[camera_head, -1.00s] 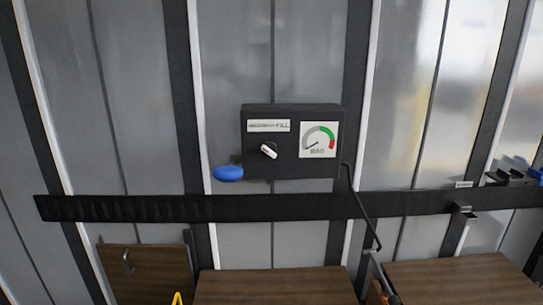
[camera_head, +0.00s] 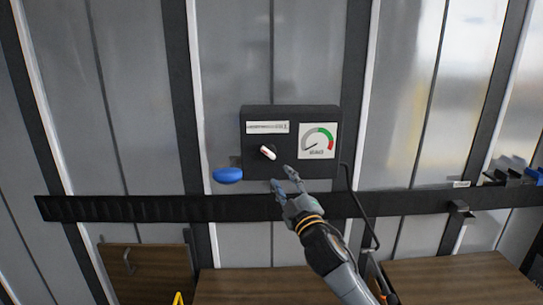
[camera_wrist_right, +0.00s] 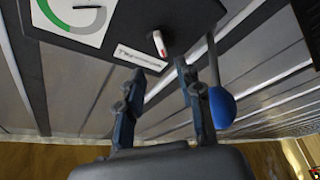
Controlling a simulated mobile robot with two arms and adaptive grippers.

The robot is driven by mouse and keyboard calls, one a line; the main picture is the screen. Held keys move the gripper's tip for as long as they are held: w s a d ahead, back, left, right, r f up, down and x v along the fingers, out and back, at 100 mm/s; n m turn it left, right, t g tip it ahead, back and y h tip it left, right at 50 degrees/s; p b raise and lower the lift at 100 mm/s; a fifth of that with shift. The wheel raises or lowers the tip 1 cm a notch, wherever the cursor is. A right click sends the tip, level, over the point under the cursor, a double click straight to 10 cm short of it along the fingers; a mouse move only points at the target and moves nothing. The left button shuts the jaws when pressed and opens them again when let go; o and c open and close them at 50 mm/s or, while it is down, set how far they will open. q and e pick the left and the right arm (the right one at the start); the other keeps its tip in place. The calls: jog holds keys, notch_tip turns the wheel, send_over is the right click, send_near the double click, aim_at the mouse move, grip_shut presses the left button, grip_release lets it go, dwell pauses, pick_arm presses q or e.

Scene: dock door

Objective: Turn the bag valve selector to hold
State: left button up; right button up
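The valve selector (camera_head: 268,153) is a small white knob with a red mark on the front of a black box (camera_head: 255,168) on the wall. It sits tilted, its upper end toward the left. A label strip (camera_head: 268,127) is above it and a gauge (camera_head: 318,141) with green and red bands is to its right. My right gripper (camera_head: 282,177) is open and empty, just below and right of the selector, not touching it. In the right wrist view the selector (camera_wrist_right: 159,44) shows beyond the spread fingers (camera_wrist_right: 160,80). My left gripper is not in view.
A blue rounded knob (camera_head: 228,174) sticks out at the box's lower left; it also shows beside a finger in the right wrist view (camera_wrist_right: 222,107). A black rail (camera_head: 120,208) runs below the box. Brown boards (camera_head: 450,275) stand lower down.

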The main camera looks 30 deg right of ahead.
aim_at(270, 156)
jog(key=p+x, duration=0.2)
jog(key=x, duration=0.6)
jog(key=shift+w+r, duration=0.15)
jog(key=shift+w, duration=0.1)
jog(key=shift+w+d+p, duration=0.2)
jog(key=shift+w+p, duration=0.2)
jog(key=shift+w, duration=0.3)
grip_shut()
